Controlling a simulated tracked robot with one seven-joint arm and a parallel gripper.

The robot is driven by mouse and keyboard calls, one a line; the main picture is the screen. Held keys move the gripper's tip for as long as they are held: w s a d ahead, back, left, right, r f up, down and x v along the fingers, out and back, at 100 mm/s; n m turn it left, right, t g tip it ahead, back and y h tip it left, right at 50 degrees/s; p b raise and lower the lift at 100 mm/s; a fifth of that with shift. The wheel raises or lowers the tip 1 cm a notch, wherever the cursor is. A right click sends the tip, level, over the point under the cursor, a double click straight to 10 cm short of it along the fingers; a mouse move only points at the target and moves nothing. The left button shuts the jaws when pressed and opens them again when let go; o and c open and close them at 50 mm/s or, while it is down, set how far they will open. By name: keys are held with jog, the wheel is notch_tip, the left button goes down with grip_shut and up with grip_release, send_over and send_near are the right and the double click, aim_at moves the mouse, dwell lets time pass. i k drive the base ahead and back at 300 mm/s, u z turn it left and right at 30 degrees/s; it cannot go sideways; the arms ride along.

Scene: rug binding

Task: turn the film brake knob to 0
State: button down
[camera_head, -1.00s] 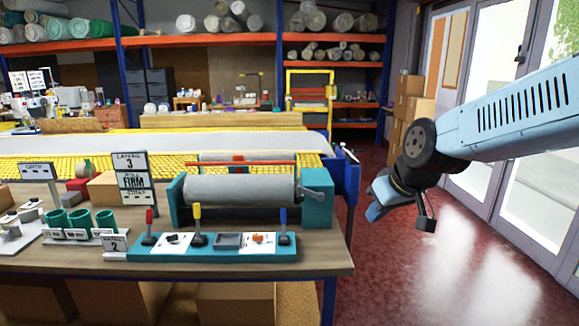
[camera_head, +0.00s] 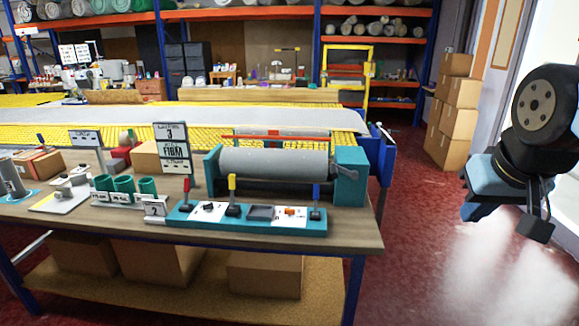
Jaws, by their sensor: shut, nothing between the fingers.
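A teal control panel (camera_head: 246,223) lies along the front of the workbench, before a machine with a grey film roll (camera_head: 275,162). On the panel, one white plate carries a small black knob (camera_head: 208,206) and another carries an orange knob (camera_head: 290,211). Their markings are too small to read, so I cannot tell which is the film brake knob. Red, yellow and blue levers stand between and beside the plates. My gripper (camera_head: 472,211) hangs at the right over the red floor, well away from the panel. It is shut and empty.
Signs (camera_head: 171,148), green cups (camera_head: 123,185) and a small "2" sign (camera_head: 156,207) stand left of the panel on the workbench (camera_head: 345,232). Cardboard boxes (camera_head: 455,105) are stacked by the right wall. The floor between bench and arm is clear.

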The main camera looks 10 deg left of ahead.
aim_at(290, 212)
jog(key=z, duration=0.05)
jog(key=k, duration=0.6)
jog(key=u, duration=0.45)
jog(key=i, duration=0.7)
jog(key=u, duration=0.5)
jog(key=i, duration=0.5)
jog(key=z, duration=0.25)
